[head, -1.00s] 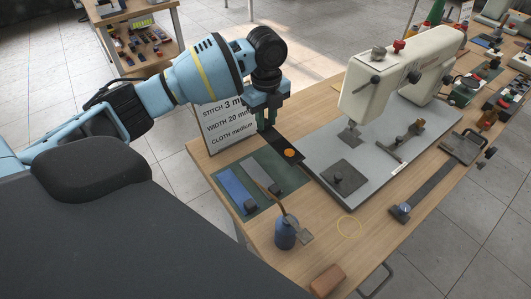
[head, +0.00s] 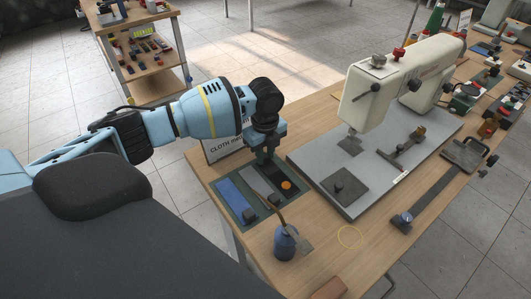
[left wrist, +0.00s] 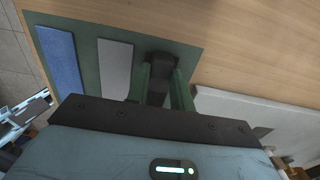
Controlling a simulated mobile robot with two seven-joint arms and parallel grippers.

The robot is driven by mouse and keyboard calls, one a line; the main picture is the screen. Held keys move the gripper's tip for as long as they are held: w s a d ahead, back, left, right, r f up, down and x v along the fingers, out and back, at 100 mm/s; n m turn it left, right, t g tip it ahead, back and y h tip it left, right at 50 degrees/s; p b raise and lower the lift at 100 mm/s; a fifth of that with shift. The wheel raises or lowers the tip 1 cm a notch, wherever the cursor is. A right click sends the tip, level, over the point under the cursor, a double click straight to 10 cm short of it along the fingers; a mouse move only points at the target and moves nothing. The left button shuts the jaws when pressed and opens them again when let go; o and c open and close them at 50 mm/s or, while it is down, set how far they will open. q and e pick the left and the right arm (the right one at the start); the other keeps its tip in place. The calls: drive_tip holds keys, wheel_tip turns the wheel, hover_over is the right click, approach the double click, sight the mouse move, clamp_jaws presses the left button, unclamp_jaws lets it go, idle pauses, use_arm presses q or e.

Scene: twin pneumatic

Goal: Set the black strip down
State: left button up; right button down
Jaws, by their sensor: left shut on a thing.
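The black strip (head: 275,177), with an orange spot near its front end, is at the right side of the dark green mat (head: 224,205), to the right of the grey strip (head: 257,180) and roughly parallel to it. My left gripper (head: 263,159) is shut on its back end, pointing down. In the left wrist view the black strip (left wrist: 160,66) shows between the two green fingers over the mat (left wrist: 116,28). I cannot tell whether it touches the mat. A blue strip (head: 237,193) lies at the mat's left. My right gripper is not in view.
A sewing machine (head: 395,85) on a grey base plate (head: 325,196) stands right of the mat. A blue pot (head: 285,243) with a brush is in front of the mat. The sign (head: 222,150) behind is partly hidden by my arm. Bare wood lies between mat and plate.

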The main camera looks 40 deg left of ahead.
use_arm(q)
drive_tip(key=o, duration=1)
wheel_tip(320, 180, up, 12)
drive_tip(key=shift+r+p, duration=0.1)
drive_tip(key=shift+p, duration=0.45)
